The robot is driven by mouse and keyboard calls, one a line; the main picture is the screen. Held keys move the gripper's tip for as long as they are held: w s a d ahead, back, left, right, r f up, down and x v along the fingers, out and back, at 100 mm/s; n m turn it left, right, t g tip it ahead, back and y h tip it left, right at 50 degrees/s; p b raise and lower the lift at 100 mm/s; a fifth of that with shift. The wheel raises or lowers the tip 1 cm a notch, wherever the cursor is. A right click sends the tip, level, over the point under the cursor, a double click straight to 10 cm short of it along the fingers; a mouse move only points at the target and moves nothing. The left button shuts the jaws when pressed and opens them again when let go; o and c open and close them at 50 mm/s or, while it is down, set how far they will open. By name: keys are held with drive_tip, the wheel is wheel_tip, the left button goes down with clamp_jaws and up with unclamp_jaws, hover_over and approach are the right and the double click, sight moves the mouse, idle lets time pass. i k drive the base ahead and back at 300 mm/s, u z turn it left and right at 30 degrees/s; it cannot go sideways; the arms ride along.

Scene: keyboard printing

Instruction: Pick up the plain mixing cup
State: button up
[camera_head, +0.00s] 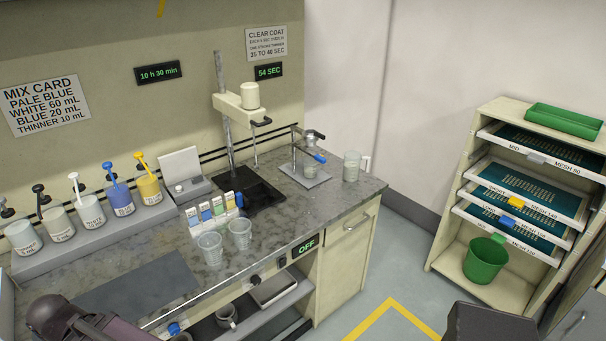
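Two clear, ribbed cups stand side by side near the front edge of the grey counter (165,245): a left cup (210,248) and a right cup (240,234). Another translucent cup (351,167) stands near the counter's right end. I cannot tell from here which one is the plain mixing cup. A part of my arm shows at the bottom left, well to the left of the cups. My gripper is not in view.
Paint bottles with pumps (91,211) stand in a row on the left. A colored strip rack (213,208) stands close behind the two cups. A stand with a clamp (240,110) rises behind. A dark mat (135,290) leaves room at front left.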

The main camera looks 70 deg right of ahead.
sight(310, 168)
drive_tip(key=u, duration=0.1)
drive_tip(key=k, duration=1.3)
drive_tip(key=z, duration=2.3)
drive_tip(key=i, duration=0.55)
drive_tip(key=u, duration=0.2)
